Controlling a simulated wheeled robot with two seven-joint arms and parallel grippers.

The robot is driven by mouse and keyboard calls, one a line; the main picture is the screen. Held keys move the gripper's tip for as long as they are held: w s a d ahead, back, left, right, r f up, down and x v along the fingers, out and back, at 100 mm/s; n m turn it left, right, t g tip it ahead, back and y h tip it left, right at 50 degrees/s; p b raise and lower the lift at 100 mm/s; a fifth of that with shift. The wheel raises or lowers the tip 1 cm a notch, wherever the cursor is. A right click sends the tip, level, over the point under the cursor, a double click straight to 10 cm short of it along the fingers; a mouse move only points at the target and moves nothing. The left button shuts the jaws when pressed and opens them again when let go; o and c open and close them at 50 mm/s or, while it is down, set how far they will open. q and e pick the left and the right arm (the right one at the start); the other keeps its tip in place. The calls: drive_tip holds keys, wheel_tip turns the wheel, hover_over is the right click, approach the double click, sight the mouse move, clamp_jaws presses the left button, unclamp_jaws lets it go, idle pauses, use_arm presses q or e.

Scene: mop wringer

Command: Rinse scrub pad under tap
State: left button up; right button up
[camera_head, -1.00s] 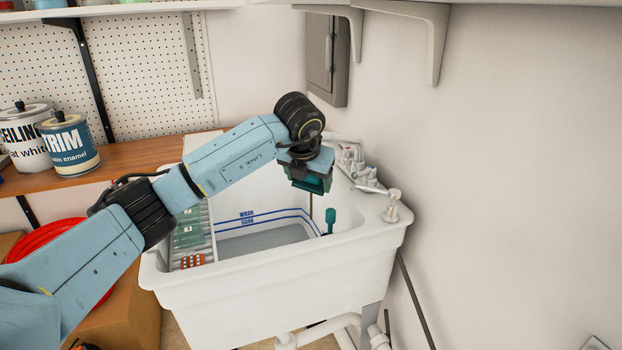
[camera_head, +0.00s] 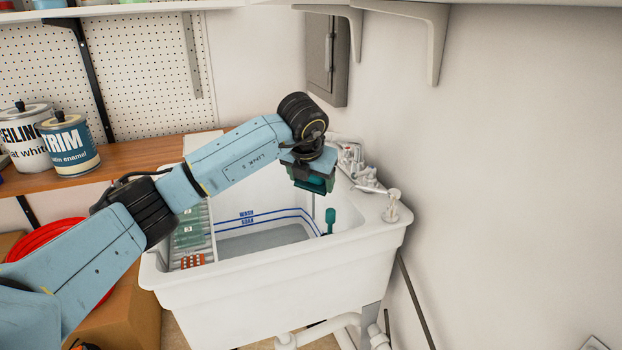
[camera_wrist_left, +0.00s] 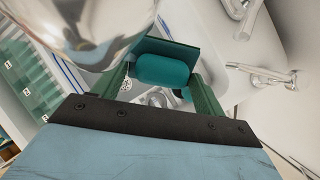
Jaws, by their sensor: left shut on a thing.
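My left gripper (camera_head: 309,175) is over the back of the white sink (camera_head: 275,275), well above its floor. It is shut on the teal scrub pad (camera_head: 321,184), which shows just below the fingers. In the left wrist view the teal scrub pad (camera_wrist_left: 163,69) sits between the green fingers of my left gripper (camera_wrist_left: 160,82). The chrome tap (camera_head: 350,158) is at the sink's back right edge, partly behind my arm. A large blurred chrome part (camera_wrist_left: 85,25) is close to the pad in the left wrist view. A thin pale line drops below the gripper; I cannot tell whether it is water.
A teal-handled tool (camera_head: 331,216) stands in the sink's right side. A rack with green pieces (camera_head: 190,235) lies along its left side. A pump bottle (camera_head: 393,203) is on the right rim. Paint cans (camera_head: 70,145) stand on the wooden shelf.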

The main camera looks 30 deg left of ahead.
use_arm(q)
drive_tip(key=shift+s+a, duration=0.1)
drive_tip(key=shift+a, duration=0.15)
drive_tip(key=shift+d, duration=0.15)
drive_tip(key=shift+w+d, duration=0.25)
drive_tip(key=shift+d, duration=0.2)
drive_tip(key=shift+s+a, duration=0.1)
drive_tip(key=shift+a, duration=0.15)
drive_tip(key=shift+s+a, duration=0.15)
drive_tip(key=shift+a, duration=0.2)
drive_tip(key=shift+s, duration=0.1)
drive_tip(key=s+d, duration=0.2)
drive_tip(key=s, duration=0.5)
drive_tip(key=shift+s+d+b, duration=0.15)
drive_tip(key=shift+d+b, duration=0.2)
